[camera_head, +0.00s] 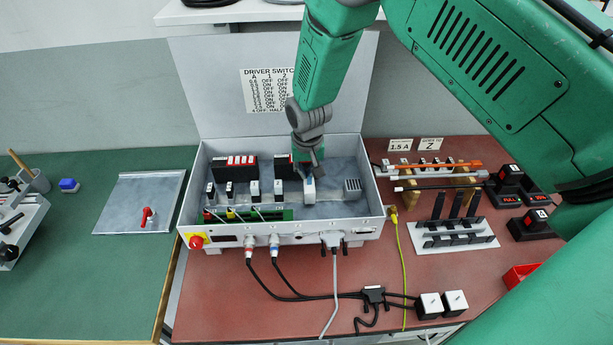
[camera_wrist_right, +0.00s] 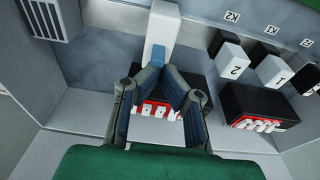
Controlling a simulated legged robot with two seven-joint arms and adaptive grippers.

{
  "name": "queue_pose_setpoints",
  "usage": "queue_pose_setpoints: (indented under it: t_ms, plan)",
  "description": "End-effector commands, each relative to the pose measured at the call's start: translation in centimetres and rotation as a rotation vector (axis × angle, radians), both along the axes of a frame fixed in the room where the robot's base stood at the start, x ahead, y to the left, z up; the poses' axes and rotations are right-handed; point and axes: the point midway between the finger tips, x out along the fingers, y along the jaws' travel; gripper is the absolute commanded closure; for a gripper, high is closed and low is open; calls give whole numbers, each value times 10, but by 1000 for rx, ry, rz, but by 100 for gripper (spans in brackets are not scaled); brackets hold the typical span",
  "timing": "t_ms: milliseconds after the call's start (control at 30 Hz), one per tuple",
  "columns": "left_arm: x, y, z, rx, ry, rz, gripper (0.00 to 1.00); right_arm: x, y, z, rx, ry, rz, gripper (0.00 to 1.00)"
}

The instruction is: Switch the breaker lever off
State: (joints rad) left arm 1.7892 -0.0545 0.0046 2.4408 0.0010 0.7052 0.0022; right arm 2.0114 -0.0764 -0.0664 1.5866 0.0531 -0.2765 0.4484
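The breaker (camera_head: 309,191) is a pale block standing inside the open grey control box (camera_head: 362,222), right of its middle. Its blue lever (camera_wrist_right: 157,54) shows in the right wrist view on the pale breaker body (camera_wrist_right: 164,25). My right gripper (camera_head: 308,164) is directly over the breaker and hides part of it in the head view. In the right wrist view the right gripper's fingertips (camera_wrist_right: 162,71) are close together at the near end of the blue lever. I cannot tell whether they touch it. My left gripper is not in view.
Black modules (camera_head: 236,168) and small switches (camera_head: 253,188) stand left of the breaker inside the box. A vent (camera_head: 353,185) is to its right. Cables run along the box's front.

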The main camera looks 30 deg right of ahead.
Motion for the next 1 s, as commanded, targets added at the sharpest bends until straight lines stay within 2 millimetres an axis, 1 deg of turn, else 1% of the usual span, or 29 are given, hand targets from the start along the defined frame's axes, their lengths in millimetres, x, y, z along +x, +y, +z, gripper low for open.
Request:
queue_pose_setpoints:
  t_ms: [367,700,1000]
  plan:
    - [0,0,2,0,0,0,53,2,0,1,1,3,0,100]
    - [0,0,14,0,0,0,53,1,2,17,-2,1,1,100]
    - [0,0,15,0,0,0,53,2,1,17,0,2,1,100]
